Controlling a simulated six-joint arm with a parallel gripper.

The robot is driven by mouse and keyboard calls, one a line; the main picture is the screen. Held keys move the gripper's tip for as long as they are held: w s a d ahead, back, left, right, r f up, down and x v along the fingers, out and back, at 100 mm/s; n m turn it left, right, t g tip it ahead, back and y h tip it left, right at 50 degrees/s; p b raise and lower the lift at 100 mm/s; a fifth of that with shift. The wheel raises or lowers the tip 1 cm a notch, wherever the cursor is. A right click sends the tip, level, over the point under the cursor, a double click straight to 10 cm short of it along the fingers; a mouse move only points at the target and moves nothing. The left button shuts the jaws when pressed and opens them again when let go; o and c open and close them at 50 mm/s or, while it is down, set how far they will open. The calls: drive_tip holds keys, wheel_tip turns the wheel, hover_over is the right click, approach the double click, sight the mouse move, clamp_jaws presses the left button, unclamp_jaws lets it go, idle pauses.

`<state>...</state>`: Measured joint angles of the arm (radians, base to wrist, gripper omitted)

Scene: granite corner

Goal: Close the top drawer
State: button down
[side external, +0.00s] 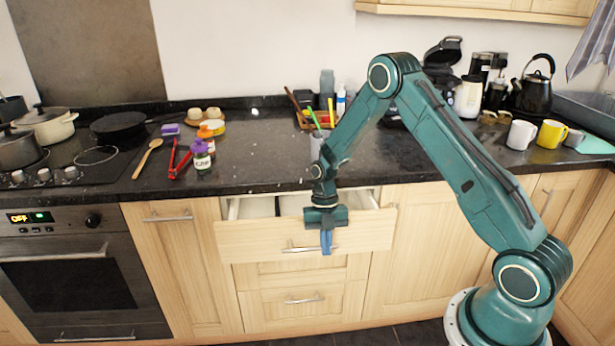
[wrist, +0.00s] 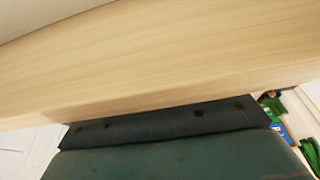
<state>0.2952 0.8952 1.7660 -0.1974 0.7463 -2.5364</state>
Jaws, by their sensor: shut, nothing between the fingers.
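The top drawer (side external: 240,243) is pulled out from under the granite counter, with its inside partly showing behind its light wood front. Its bar handle (side external: 296,249) is on the front. My gripper (side external: 326,246) is shut and empty, pointing down in front of the drawer front, close to the right end of the handle. I cannot tell whether it touches the drawer. In the wrist view the drawer's wood front (wrist: 150,65) fills much of the picture, and the fingertips are not clear there.
Two shut drawers lie below, the bottom one (side external: 300,308) with its own handle. On the counter (side external: 260,150) stand a utensil cup, a spice jar (side external: 201,155), red tongs and mugs (side external: 521,134). An oven (side external: 68,285) is at the left. The space in front of the drawers is clear.

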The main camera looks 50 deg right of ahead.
wheel_tip(320, 180, up, 9)
drive_tip(key=shift+s+a+f, duration=0.15)
drive_tip(key=shift+s+a, duration=0.15)
idle(0.7)
drive_tip(key=s+m+t+h, duration=0.1)
drive_tip(key=m+t, duration=0.2)
drive_tip(key=m, duration=0.3)
drive_tip(key=s+m+t+h, duration=0.1)
drive_tip(key=m+t, duration=0.2)
drive_tip(key=m, duration=0.4)
drive_tip(key=s+d+f+m+t+h, duration=0.1)
drive_tip(key=m+t, duration=0.3)
drive_tip(key=m, duration=0.2)
drive_tip(key=shift+s+h, duration=0.1)
drive_tip(key=shift+h, duration=0.2)
